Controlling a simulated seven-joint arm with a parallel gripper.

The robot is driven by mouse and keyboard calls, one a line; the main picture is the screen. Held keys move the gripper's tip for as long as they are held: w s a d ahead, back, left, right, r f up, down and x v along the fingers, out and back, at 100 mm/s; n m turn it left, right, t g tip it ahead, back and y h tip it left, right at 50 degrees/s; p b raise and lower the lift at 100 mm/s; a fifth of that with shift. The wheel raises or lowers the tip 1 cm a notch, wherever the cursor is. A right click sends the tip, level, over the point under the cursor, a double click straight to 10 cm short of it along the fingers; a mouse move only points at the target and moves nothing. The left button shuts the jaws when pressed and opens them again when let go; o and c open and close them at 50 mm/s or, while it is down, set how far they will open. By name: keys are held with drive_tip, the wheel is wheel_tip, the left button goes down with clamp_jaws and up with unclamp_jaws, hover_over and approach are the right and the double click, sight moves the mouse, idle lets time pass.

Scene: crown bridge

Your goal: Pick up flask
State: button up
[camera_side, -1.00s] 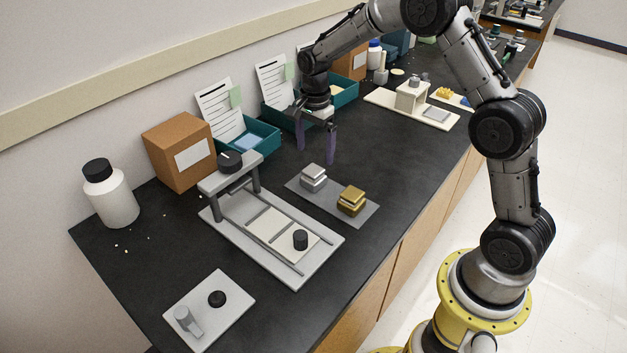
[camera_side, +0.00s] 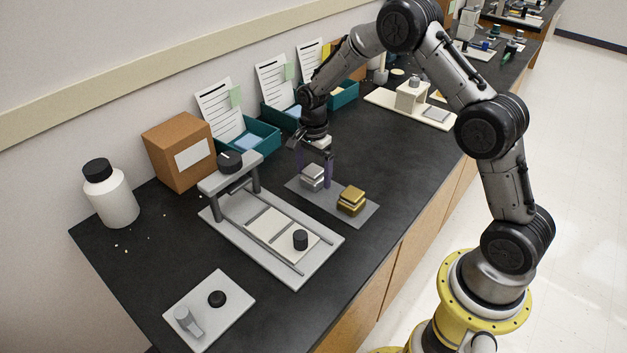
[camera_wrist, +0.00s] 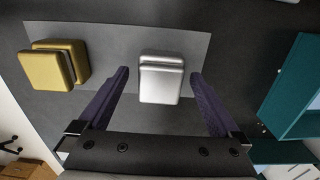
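Two small block-like flasks stand on a grey plate (camera_side: 331,211) on the black bench. The silver flask (camera_side: 311,178) is on the left of the plate and the gold flask (camera_side: 351,201) on the right. My gripper (camera_side: 315,170) is at the silver flask, with its purple fingers pointing down. In the wrist view, my open gripper (camera_wrist: 160,73) has a finger on each side of the silver flask (camera_wrist: 161,82), with gaps showing at both sides. The gold flask (camera_wrist: 54,65) lies outside the left finger there.
A grey press stand with rails (camera_side: 271,239) is in front of the plate. Teal trays (camera_side: 254,138) and a cardboard box (camera_side: 181,151) line the wall. A white bottle (camera_side: 110,194) stands at the far left. The bench right of the plate is clear.

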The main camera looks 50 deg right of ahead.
clamp_jaws()
drive_tip(key=shift+r, duration=0.1)
idle(0.4)
